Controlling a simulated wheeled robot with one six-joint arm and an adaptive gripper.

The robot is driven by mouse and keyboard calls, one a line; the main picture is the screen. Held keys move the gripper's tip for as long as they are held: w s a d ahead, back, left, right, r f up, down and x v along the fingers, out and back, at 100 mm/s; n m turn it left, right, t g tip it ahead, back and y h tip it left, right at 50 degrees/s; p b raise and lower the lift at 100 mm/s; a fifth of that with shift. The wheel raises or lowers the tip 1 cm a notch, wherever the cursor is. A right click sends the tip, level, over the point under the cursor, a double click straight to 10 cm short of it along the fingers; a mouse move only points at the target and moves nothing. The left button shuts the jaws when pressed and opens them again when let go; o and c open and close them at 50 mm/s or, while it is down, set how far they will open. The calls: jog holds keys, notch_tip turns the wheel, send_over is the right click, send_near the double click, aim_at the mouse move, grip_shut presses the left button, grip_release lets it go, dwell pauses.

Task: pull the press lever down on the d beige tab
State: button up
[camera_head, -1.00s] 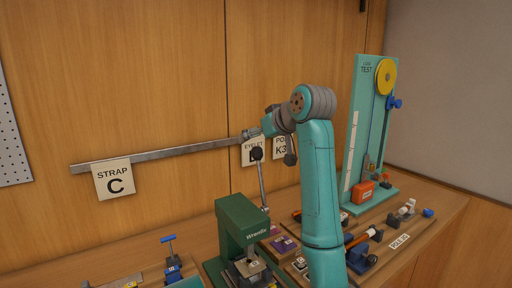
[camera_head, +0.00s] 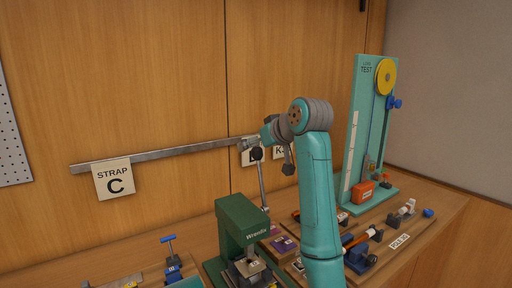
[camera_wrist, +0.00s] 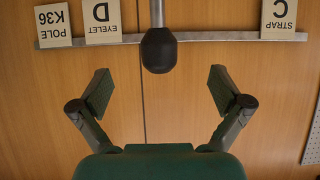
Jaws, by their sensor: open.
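The green press (camera_head: 240,225) stands on the bench at the lower middle of the head view. Its lever is a thin metal rod (camera_head: 263,187) that rises to a black knob (camera_head: 257,153). In the wrist view the knob (camera_wrist: 159,50) hangs from the top centre, beyond the fingertips and between their lines. My gripper (camera_wrist: 160,90) is open and empty, with one finger on each side; the knob is not between the pads. In the head view my arm partly hides the gripper. A beige tab with a D (camera_wrist: 102,22) hangs on the wall rail.
A metal rail (camera_head: 160,155) runs along the wall with the strap C card (camera_head: 114,179) and K36 card (camera_wrist: 53,25). The teal test stand (camera_head: 366,140) is at the right. Tools and a pole jig (camera_head: 400,241) crowd the right bench.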

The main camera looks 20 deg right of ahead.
aim_at(260, 152)
jog(key=shift+w+a+f, duration=0.1)
jog(key=shift+w+f, duration=0.05)
jog(key=shift+f, duration=0.6)
jog(key=shift+w+f, duration=0.1)
jog(key=shift+f, duration=0.65)
